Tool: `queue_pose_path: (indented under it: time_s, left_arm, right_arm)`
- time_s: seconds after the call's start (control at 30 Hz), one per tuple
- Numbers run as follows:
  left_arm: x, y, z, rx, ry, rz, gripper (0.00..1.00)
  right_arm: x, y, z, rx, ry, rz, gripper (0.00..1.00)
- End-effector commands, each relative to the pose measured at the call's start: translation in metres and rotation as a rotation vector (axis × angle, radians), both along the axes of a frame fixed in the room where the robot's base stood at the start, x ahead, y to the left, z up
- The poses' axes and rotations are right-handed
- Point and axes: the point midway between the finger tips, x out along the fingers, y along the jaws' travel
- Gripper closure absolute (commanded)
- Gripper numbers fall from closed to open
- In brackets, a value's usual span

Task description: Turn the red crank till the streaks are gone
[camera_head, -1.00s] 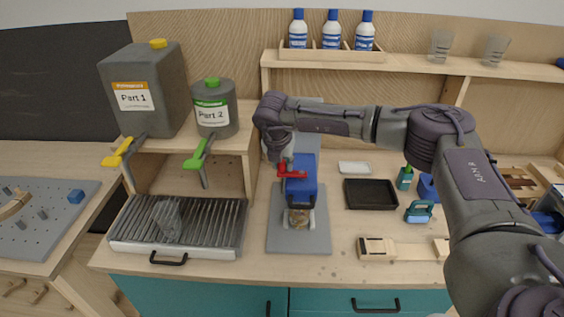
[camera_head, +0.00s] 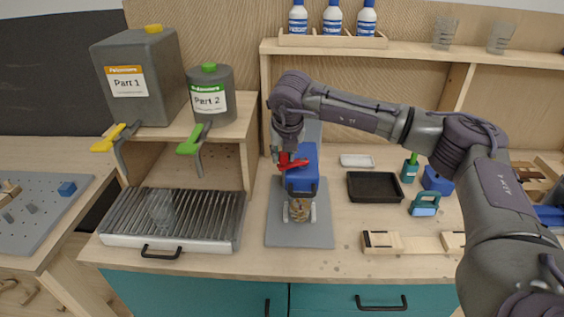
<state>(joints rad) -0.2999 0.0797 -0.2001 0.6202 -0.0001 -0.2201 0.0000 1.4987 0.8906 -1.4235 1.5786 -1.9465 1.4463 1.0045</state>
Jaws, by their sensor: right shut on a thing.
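The red crank (camera_head: 292,161) sits on top of a blue mixer (camera_head: 303,180) that stands on a grey mat (camera_head: 318,237). My right gripper (camera_head: 286,154) is at the crank from above and is shut on it. A cup (camera_head: 299,209) with brownish contents stands in the lower front of the mixer, between pale supports. It is too small to tell whether the contents show streaks. My left gripper is not in view.
A black tray (camera_head: 374,187) and a wooden piece (camera_head: 410,244) lie to the right.

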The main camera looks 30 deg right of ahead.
Motion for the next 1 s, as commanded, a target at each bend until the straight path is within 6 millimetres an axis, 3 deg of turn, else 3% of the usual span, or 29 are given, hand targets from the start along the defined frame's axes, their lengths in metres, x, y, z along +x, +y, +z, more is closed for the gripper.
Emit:
queue_pose_path:
  time_s: [0.03,0.4,1.0]
  left_arm:
    - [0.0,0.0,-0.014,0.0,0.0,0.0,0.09]
    - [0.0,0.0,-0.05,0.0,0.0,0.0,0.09]
    - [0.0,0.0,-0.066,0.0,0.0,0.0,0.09]
  right_arm:
    - [-0.004,0.0,-0.009,0.001,0.002,0.044,1.0]
    - [-0.023,-0.003,-0.006,0.002,0.003,0.394,1.0]
    - [-0.048,-0.019,-0.002,0.002,0.005,0.957,1.0]
